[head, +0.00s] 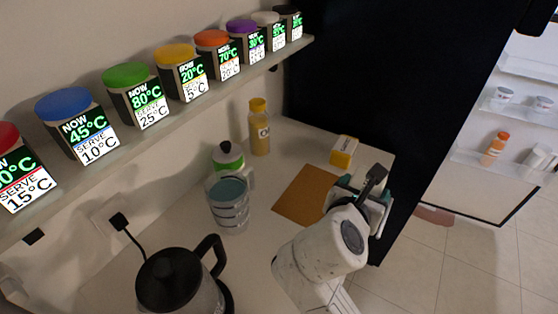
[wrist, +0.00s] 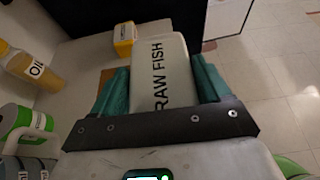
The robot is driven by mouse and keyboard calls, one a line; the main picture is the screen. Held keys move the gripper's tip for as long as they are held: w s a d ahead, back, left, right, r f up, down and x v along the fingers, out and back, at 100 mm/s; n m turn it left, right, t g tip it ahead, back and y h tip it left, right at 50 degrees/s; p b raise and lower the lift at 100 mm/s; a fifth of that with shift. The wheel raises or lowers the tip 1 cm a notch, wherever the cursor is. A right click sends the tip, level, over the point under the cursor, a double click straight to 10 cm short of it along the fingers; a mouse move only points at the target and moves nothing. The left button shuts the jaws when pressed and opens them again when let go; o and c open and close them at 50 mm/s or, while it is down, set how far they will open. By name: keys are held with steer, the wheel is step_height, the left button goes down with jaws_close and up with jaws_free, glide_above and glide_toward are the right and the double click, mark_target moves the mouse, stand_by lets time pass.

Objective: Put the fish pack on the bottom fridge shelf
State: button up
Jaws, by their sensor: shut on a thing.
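The fish pack (wrist: 163,72) is a pale pack lettered RAW FISH, between the green fingers of my gripper (wrist: 161,90) in the wrist view. My gripper is shut on it. In the head view my gripper (head: 362,194) is above the right end of the counter, and the pack is mostly hidden behind it. The open fridge is at the right of the head view, with its shelved door (head: 512,125) showing. The inner bottom shelf cannot be made out.
A brown board (head: 300,194) lies on the counter, with a yellow pack (head: 344,152) behind it. An oil bottle (head: 259,130), a striped cup (head: 229,207) and a kettle (head: 178,281) stand left. Spice dispensers line the wall shelf. Tiled floor (head: 450,270) is clear at right.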

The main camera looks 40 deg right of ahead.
steer(key=shift+w+a+f, duration=0.15)
steer(key=shift+w+a, duration=0.1)
steer(key=shift+w, duration=0.05)
steer(key=w+d+f, duration=0.1)
steer(key=w+f, duration=0.2)
steer(key=w, duration=0.1)
steer(key=w+d+f, duration=0.1)
steer(key=w+f, duration=0.2)
steer(key=w, duration=0.1)
steer(key=w+d+f, duration=0.1)
steer(key=w+f, duration=0.2)
steer(key=w, duration=0.1)
steer(key=shift+w+d+f+b, duration=0.15)
steer(key=shift+w+d+b, duration=0.15)
steer(key=shift+b, duration=0.1)
steer(key=shift+w+f, duration=0.1)
steer(key=shift+f, duration=1.55)
steer(key=shift+f, duration=0.1)
steer(key=o, duration=1.5)
steer(key=shift+c, duration=0.2)
